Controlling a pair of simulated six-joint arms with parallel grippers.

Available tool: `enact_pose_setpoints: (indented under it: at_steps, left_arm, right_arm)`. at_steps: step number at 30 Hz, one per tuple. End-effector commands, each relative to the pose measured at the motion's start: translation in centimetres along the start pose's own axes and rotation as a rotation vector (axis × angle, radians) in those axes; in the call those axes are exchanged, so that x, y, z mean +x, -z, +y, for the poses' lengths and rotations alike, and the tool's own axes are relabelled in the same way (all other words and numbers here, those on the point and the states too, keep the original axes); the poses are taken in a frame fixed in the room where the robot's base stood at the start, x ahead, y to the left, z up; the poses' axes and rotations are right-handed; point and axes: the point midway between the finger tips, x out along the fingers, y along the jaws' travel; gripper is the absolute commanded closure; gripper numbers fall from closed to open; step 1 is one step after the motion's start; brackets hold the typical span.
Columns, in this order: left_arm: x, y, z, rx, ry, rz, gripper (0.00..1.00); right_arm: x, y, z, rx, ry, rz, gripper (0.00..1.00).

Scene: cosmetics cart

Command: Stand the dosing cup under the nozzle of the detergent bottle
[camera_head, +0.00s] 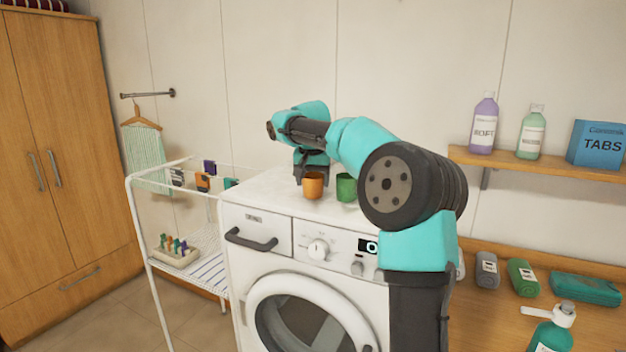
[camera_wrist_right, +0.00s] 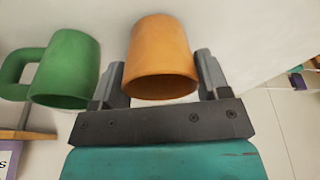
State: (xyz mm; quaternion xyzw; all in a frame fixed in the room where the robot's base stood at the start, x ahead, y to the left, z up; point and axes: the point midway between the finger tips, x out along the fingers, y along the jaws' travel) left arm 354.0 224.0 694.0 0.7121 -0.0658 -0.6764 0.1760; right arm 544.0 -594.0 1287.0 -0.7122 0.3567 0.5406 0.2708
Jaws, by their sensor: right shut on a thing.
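An orange cup (camera_head: 313,187) stands upright on top of the white washing machine (camera_head: 258,206). My right gripper (camera_head: 312,174) reaches down behind it and is shut on it. In the right wrist view the orange cup (camera_wrist_right: 161,55) sits between the two fingers. A green cup (camera_head: 346,188) stands just right of it; the right wrist view shows its handle (camera_wrist_right: 18,76). A teal pump bottle (camera_head: 551,338) with a white nozzle (camera_head: 537,312) stands on the wooden counter at the lower right, cut off by the frame edge. My left gripper is out of view.
A grey bottle (camera_head: 487,270), a green bottle (camera_head: 522,278) and a teal pack (camera_head: 585,289) lie behind the pump bottle. A wall shelf (camera_head: 540,169) holds two bottles and a blue box (camera_head: 596,144). A drying rack (camera_head: 141,225) stands left of the machine. My right arm hides part of the machine.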

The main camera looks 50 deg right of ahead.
Motion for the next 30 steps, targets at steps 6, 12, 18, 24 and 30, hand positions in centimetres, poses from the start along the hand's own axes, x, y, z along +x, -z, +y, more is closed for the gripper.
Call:
enact_pose_setpoints:
  at_steps: [6, 12, 18, 24, 30]
  left_arm:
    - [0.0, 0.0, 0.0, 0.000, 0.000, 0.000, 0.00]
    - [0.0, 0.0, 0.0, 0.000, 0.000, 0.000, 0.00]
    - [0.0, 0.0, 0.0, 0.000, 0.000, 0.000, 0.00]
    - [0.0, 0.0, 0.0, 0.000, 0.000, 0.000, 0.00]
    - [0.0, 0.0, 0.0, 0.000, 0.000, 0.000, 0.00]
  right_arm:
    - [0.1, 0.0, 0.0, 0.000, 0.000, 0.000, 0.53]
    - [0.3, -0.1, 0.0, 0.000, -0.001, -0.001, 0.20]
    - [0.3, -0.1, 0.0, -0.001, 0.000, 0.000, 0.04]
    - [0.2, -0.1, 0.0, 0.000, 0.000, 0.000, 0.04]
    - [-0.7, 0.0, -0.1, -0.001, 0.001, 0.001, 0.04]
